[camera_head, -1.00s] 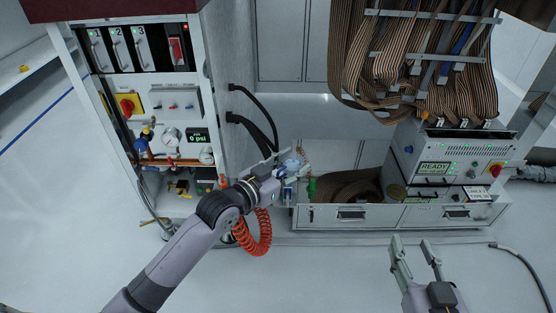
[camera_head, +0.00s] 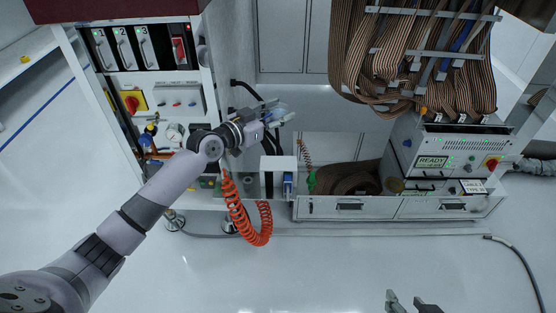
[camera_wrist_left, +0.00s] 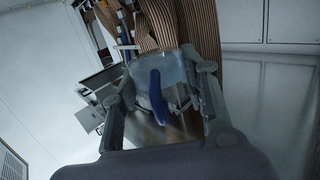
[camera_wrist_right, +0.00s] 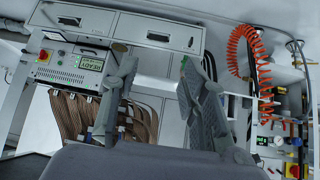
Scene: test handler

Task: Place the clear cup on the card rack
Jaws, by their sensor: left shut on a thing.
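My left gripper (camera_head: 268,113) is shut on a clear cup (camera_head: 283,114), held in the air in front of the pale cabinet doors. In the left wrist view, the clear cup (camera_wrist_left: 173,68) is between the fingers, with a dark blue elongated piece in front of or inside it; I cannot tell which. My right gripper (camera_head: 405,303) is at the bottom edge of the head view. In the right wrist view its fingers (camera_wrist_right: 155,85) are apart and empty. I cannot tell for certain which unit is the card rack.
A white holder (camera_head: 279,164) with a blue item stands left of the drawer bench (camera_head: 350,208). A numbered panel (camera_head: 125,48) is at left, above a coiled orange hose (camera_head: 240,222). Ribbon cables (camera_head: 400,60) hang above the READY box (camera_head: 450,158).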

